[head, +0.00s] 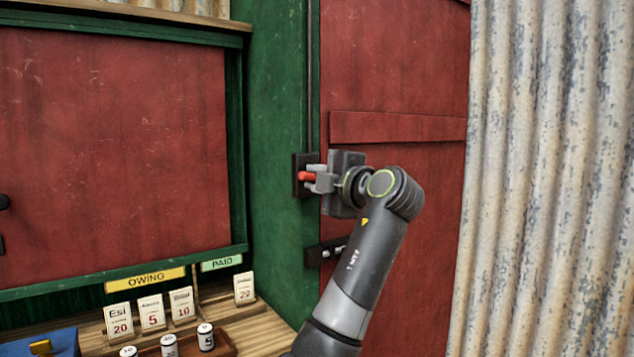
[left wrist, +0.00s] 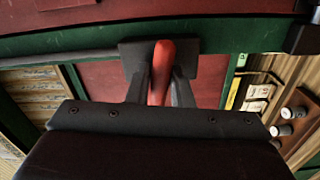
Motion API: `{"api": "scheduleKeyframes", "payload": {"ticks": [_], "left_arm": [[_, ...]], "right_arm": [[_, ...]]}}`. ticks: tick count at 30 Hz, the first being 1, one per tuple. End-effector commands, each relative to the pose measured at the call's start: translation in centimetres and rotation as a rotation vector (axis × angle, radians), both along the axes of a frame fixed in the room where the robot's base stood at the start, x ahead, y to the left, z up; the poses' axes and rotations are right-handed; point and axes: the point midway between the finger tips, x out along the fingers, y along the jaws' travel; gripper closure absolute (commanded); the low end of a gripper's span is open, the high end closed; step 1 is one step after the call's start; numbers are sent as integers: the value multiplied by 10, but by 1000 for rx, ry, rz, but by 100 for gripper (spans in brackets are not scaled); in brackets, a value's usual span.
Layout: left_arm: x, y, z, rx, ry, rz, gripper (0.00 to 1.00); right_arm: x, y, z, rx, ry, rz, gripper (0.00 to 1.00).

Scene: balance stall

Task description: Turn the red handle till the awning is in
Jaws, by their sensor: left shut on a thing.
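The red handle (head: 307,176) sticks out from a dark mount plate (head: 298,189) on the green post. My left gripper (head: 314,178) is at the handle, with its fingers closed around it. In the left wrist view the red handle (left wrist: 161,70) stands between the two dark fingers, in front of the dark plate (left wrist: 133,58). A thin dark rod (head: 309,80) runs up the post above the mount. I cannot make out the awning in either view. My right gripper is not in view.
A red panel (head: 110,150) fills the green frame at left. Below it, a wooden counter (head: 255,325) bears price cards (head: 152,312) and a tray of small weights (head: 205,337). A dark latch (head: 325,253) sits below the handle. Corrugated metal (head: 545,180) stands at right.

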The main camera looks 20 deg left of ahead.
Motion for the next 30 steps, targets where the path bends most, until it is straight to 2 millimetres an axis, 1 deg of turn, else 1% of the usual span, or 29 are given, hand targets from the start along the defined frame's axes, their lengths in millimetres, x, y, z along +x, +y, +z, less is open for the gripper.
{"api": "scheduleKeyframes", "payload": {"ticks": [6,14,19,26,27,30], "left_arm": [[0,0,1,-63,-85,-1,100],[0,0,1,-96,-128,-1,100],[0,0,1,-100,-133,-1,100],[0,0,2,-99,-133,-2,100],[0,0,2,-99,-133,-2,78],[0,0,1,-100,-133,-1,65]], "right_arm": [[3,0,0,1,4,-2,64],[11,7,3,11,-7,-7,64],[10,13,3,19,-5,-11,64],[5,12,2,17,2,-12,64],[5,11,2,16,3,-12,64],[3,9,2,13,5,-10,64]]}}
